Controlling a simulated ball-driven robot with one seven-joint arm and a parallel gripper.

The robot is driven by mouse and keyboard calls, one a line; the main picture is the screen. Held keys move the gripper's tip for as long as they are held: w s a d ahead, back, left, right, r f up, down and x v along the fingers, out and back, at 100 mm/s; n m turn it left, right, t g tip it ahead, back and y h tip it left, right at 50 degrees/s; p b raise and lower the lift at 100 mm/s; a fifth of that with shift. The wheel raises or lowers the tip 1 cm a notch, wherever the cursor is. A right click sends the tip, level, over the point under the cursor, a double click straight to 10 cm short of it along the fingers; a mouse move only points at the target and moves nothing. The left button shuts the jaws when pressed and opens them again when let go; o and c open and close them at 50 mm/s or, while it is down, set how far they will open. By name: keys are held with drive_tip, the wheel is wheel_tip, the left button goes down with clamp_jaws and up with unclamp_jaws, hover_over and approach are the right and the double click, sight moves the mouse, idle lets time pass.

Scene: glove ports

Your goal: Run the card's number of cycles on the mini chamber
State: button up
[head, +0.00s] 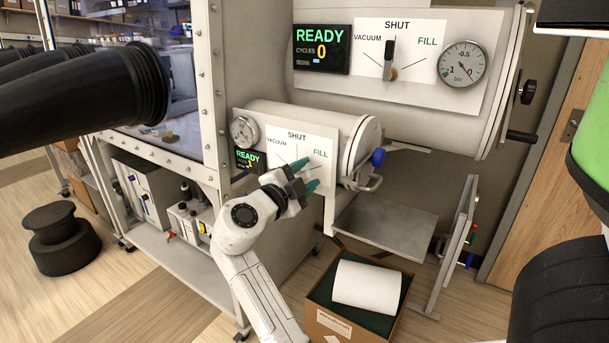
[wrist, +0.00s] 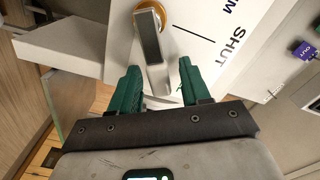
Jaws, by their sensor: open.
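The mini chamber (head: 290,115) is the small white cylinder with a round door and blue knob (head: 378,157). Its panel (head: 265,150) reads VACUUM, SHUT and FILL. Its display (head: 247,158) reads READY; the count is too small to read surely. Its gauge (head: 243,131) sits at the upper left. My gripper (head: 309,175) is open at this panel, hiding its lever in the head view. In the wrist view, the metal lever (wrist: 151,45) on a brass hub points toward my open green fingers, away from the SHUT mark, on the FILL side. I cannot tell whether they touch it.
The large chamber above has a display (head: 321,49) reading READY, CYCLES 0, and its lever (head: 388,60) upright at SHUT. A metal shelf (head: 385,225) juts out at right. An open box (head: 350,325) with a white roll (head: 367,286) stands below. Black glove sleeves (head: 90,100) protrude at left.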

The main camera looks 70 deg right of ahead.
clamp_jaws()
